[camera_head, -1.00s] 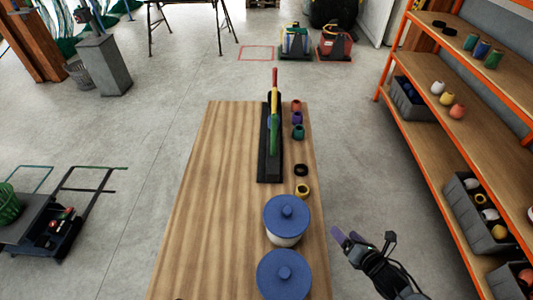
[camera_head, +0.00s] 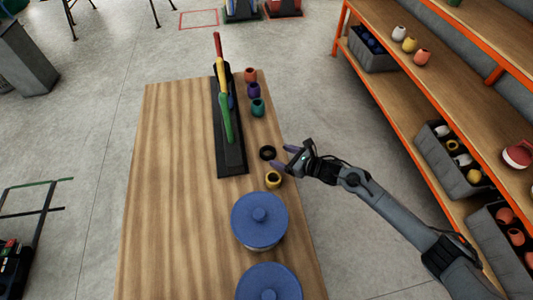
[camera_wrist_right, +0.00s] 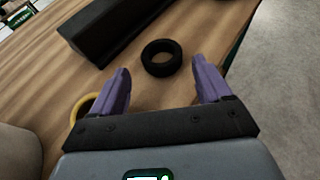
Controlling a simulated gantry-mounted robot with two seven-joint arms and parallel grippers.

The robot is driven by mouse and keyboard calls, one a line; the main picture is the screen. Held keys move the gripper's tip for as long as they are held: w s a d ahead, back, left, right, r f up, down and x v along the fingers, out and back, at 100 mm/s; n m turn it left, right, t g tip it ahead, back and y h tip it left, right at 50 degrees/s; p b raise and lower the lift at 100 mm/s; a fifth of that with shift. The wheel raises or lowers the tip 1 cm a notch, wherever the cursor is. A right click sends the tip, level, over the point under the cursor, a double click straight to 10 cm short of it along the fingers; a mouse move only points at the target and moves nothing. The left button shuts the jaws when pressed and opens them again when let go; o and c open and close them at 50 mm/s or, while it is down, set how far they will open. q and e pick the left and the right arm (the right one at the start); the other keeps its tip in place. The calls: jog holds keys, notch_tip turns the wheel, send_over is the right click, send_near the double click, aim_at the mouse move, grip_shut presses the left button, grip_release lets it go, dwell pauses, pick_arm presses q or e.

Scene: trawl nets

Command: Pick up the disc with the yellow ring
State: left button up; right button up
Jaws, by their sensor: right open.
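The disc with the yellow ring (camera_head: 273,180) is a small, short round piece with a dark centre, on the wooden table near its right edge. In the right wrist view only part of its yellow rim (camera_wrist_right: 82,106) shows at the left, partly hidden by the left finger. My right gripper (camera_head: 289,158) is open and empty at the table's right edge, just up and right of the yellow piece. A black ring (camera_head: 267,153) lies ahead of its purple fingers; in the wrist view this ring (camera_wrist_right: 162,57) appears between and beyond the fingertips. My left gripper is not in view.
Two blue-lidded pots (camera_head: 259,220) stand nearer on the table. A black stand (camera_head: 233,155) with coloured upright pieces and several small coloured pots (camera_head: 257,107) are farther back. The table's left half (camera_head: 170,180) is clear. An orange-framed shelf (camera_head: 400,110) stands at right.

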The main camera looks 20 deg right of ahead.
aim_at(264, 150)
jog(key=shift+b+x, duration=0.5)
jog(key=shift+x, duration=2.4)
jog(key=shift+s+f, duration=0.1)
jog(key=c, duration=0.8)
